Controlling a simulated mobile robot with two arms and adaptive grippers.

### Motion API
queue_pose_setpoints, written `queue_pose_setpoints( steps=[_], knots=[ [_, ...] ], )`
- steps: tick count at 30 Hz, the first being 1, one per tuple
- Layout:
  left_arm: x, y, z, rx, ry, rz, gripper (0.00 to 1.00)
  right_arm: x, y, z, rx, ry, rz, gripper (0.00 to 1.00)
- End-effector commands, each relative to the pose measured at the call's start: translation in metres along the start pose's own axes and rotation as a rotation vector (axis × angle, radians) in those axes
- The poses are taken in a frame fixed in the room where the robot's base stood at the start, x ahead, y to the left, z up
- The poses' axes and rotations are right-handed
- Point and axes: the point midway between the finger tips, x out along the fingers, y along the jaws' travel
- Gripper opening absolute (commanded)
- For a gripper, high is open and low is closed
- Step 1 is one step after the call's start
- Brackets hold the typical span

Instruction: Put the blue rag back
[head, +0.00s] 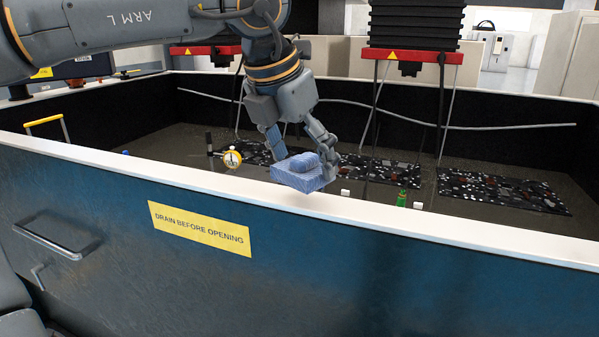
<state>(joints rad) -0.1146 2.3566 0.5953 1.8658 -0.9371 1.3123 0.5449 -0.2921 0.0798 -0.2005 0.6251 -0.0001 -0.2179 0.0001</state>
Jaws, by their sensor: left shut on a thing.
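The blue rag (297,178) is a small folded cloth in the middle of the head view. My left gripper (303,160) reaches down from above, and its fingers are shut on the rag. The rag is at the white rim (400,220) of the tank, overlapping it in the picture. I cannot tell whether it touches the rim or is held just above it. My right gripper is not in view.
The tank has a dark liquid surface, with black speckled slabs (500,190) in it. Hoist-like black bellows (417,20) hang over it.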

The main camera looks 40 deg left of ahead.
Motion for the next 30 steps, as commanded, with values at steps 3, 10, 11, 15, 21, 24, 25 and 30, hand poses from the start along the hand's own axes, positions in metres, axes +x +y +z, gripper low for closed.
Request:
queue_pose_setpoints(
  steps=[3,10,11,15,21,24,25,30],
  knots=[
    [0.016,0.005,-0.007,0.002,0.006,-0.001,0.55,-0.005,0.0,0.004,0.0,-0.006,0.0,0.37],
    [0.034,0.004,-0.014,-0.001,0.001,0.0,0.55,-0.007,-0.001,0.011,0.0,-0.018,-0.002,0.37],
    [0.034,0.004,-0.014,-0.001,0.0,0.0,0.55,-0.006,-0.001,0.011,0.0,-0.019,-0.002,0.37],
    [0.034,0.004,-0.014,-0.001,0.0,0.0,0.55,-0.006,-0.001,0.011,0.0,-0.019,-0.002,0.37],
    [0.036,0.004,-0.015,-0.001,0.001,0.0,0.9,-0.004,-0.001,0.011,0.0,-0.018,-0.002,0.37],
    [0.036,0.004,-0.015,-0.001,0.001,0.0,1.0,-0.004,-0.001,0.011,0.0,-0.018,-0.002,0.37],
    [0.036,0.004,-0.015,-0.001,0.001,0.0,1.0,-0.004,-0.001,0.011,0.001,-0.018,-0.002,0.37],
    [0.036,0.004,-0.015,-0.001,0.001,0.0,1.0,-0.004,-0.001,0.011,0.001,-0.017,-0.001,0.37]
  ],
)
